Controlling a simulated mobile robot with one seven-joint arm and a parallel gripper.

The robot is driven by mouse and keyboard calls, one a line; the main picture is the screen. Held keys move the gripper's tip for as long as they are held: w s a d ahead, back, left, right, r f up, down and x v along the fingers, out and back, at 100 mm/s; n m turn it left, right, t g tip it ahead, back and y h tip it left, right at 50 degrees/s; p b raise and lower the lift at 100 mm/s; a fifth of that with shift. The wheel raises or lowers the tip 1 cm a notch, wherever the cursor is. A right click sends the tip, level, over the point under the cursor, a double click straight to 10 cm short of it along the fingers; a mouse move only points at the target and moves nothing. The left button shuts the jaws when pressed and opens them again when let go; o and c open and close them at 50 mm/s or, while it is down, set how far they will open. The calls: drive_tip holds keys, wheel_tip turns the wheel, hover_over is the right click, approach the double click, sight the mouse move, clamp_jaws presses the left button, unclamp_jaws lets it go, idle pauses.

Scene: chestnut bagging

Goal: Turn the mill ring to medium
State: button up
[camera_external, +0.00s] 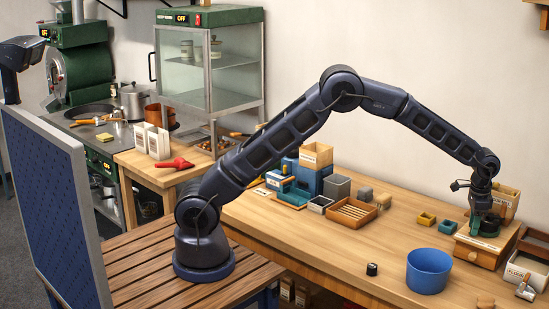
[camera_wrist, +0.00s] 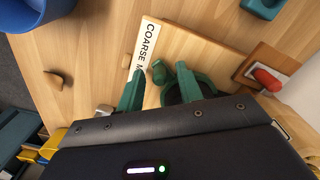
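The wooden mill (camera_external: 478,252) stands at the right end of the table in the external view. In the wrist view its wooden top (camera_wrist: 190,45) carries a white label strip (camera_wrist: 148,48) reading "COARSE M", the rest covered. A small green tab (camera_wrist: 158,71) and a dark round part, seemingly the mill ring, sit beside the label. My gripper (camera_wrist: 160,84) is over the mill top, its two green fingers apart on either side of the tab. I see a gap between the left finger and the tab. My gripper (camera_external: 487,222) also shows in the external view, pointing down. Much of the ring is hidden.
A blue bowl (camera_external: 429,271) stands left of the mill. A flour bin (camera_external: 526,268) with a scoop is to its right. A red-handled part (camera_wrist: 267,79) is near the mill's edge. The table's middle is fairly clear.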

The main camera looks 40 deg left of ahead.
clamp_jaws()
drive_tip(key=shift+s+d+n, duration=0.2)
drive_tip(key=shift+d+n, duration=0.15)
drive_tip(key=shift+n, duration=0.3)
drive_tip(key=shift+s+d+n, duration=0.15)
drive_tip(key=shift+d+n, duration=0.2)
drive_tip(key=shift+n, duration=0.3)
drive_tip(key=shift+s+d+n, duration=0.1)
drive_tip(key=shift+d+n, duration=0.4)
drive_tip(key=shift+n, duration=0.35)
drive_tip(key=shift+s+d+n, duration=0.1)
drive_tip(key=shift+d+n, duration=0.35)
drive_tip(key=shift+n, duration=0.4)
